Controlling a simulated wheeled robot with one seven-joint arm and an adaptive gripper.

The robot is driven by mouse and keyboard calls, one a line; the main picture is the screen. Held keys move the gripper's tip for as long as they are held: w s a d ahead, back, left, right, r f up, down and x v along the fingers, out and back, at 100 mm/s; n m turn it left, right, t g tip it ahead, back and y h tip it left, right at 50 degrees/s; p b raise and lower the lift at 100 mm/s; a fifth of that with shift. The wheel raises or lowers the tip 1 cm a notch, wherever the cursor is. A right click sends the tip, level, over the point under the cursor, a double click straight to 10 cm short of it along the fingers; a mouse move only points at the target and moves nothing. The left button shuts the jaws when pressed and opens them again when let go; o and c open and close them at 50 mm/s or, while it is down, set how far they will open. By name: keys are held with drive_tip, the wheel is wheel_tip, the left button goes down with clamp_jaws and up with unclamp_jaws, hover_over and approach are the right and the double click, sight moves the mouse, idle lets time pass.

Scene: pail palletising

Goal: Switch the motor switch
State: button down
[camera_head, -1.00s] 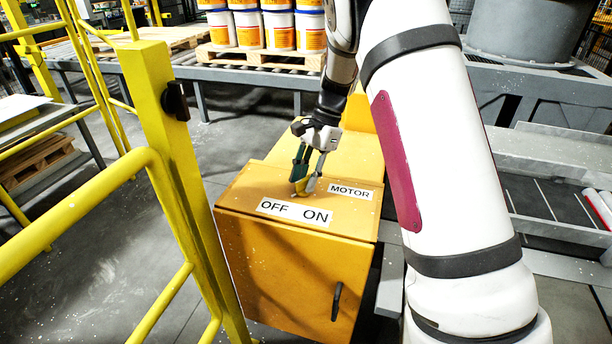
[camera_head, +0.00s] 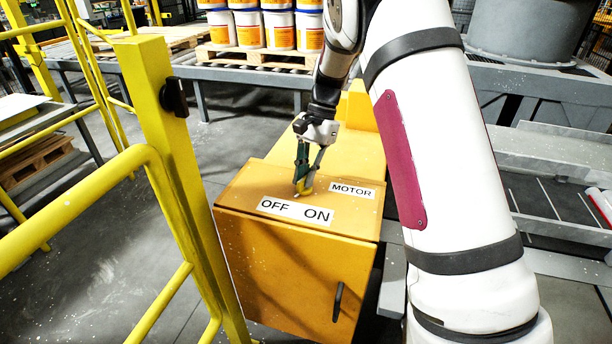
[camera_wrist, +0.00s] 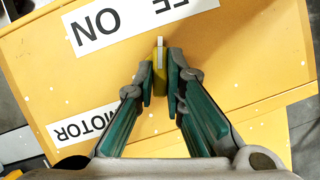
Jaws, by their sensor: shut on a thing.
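The motor switch is a small yellow knob with a white line (camera_wrist: 159,62) on top of a yellow control box (camera_head: 250,182). My gripper (camera_head: 303,182) reaches down onto it, and in the wrist view its green-padded fingers (camera_wrist: 161,82) are shut on the knob, one on each side. The knob's white line points at the OFF/ON label (camera_head: 295,211), roughly between the two words; I cannot tell which setting it is in. A MOTOR label (camera_head: 352,190) lies to the right. In the head view the fingers hide most of the knob.
A yellow railing post (camera_head: 172,150) stands to the left of the box. Behind, pails (camera_head: 280,30) stand on a pallet (camera_head: 260,57) over a roller conveyor (camera_head: 218,73). A grey metal frame (camera_head: 545,145) lies to the right. The box front has a dark handle (camera_head: 337,301).

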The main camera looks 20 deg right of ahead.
drive_tip(key=n+h, duration=0.1)
drive_tip(key=n, duration=0.1)
drive_tip(key=n+g+b, duration=0.1)
drive_tip(key=n, duration=0.2)
drive_tip(key=shift+w+a+n+h, duration=0.2)
drive_tip(key=shift+n+h, duration=0.1)
drive_tip(key=shift+h, duration=0.1)
drive_tip(key=n+h, duration=0.1)
drive_tip(key=n, duration=0.3)
drive_tip(key=shift+a+n+g+h, duration=0.1)
drive_tip(key=shift+n+g+h, duration=0.3)
drive_tip(key=shift+r+n, duration=0.1)
drive_tip(key=shift+n, duration=0.2)
drive_tip(key=c, duration=1.7)
unclamp_jaws()
drive_tip(key=shift+o, duration=0.2)
drive_tip(key=v, duration=1.2)
drive_tip(key=shift+a, duration=0.1)
